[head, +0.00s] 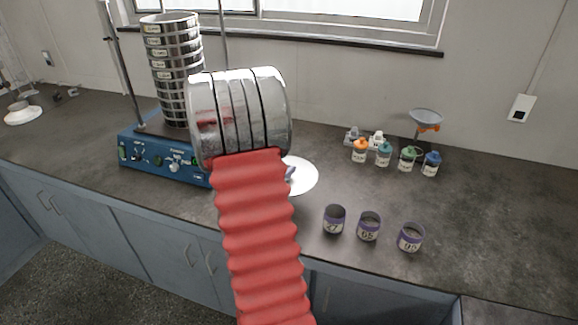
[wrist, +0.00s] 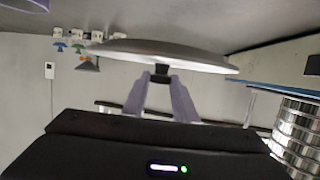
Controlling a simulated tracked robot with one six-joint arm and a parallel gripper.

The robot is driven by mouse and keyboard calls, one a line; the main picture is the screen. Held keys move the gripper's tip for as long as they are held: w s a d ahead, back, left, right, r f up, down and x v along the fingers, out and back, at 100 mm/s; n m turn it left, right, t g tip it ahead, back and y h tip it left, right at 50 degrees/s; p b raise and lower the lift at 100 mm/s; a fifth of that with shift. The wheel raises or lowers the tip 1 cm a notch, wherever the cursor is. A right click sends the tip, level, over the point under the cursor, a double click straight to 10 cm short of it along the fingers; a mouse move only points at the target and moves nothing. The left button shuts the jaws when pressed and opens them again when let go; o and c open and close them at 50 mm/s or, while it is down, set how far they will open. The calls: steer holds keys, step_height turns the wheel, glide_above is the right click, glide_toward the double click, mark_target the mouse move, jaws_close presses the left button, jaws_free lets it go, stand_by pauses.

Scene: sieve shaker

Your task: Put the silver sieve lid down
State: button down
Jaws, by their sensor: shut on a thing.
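The silver sieve lid (head: 305,178) shows as a pale disc over the worktop in the head view, partly hidden behind my arm. In the wrist view the lid (wrist: 190,55) is seen nearly edge-on, with its dark knob pointing at my gripper. My gripper (wrist: 161,76) is shut on that knob, one finger on each side. In the head view only a small purple bit of my gripper (head: 290,173) shows beside my arm. I cannot tell whether the lid touches the worktop. The sieve stack (head: 172,70) stands on the blue shaker (head: 165,155), its top uncovered.
Three purple-rimmed cups (head: 368,227) stand near the worktop's front edge, right of the lid. Several small bottles (head: 383,153) and a funnel on a stand (head: 427,118) are farther back. Bare worktop (head: 480,220) lies to the right. The shaker's rods rise beside the stack.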

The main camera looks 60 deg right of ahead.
steer(key=w+a+r+n+t+y, duration=0.15)
steer(key=w+a+n+t, duration=0.3)
steer(key=w+a, duration=0.65)
steer(key=w+a+r+n+t+y, duration=0.1)
steer(key=w+a+n+t+y, duration=0.4)
steer(key=w+a, duration=0.6)
steer(key=w+a+n+t+y, duration=0.1)
steer(key=w+a+n+y, duration=0.1)
steer(key=a, duration=0.8)
steer(key=w+a+n+t+y, duration=0.2)
steer(key=w+a+n+y, duration=0.1)
steer(key=a, duration=0.8)
steer(key=w+a+n+t+y, duration=0.2)
steer(key=a+n+y, duration=0.1)
steer(key=a, duration=0.8)
steer(key=shift+w, duration=0.25)
steer(key=shift+r, duration=0.1)
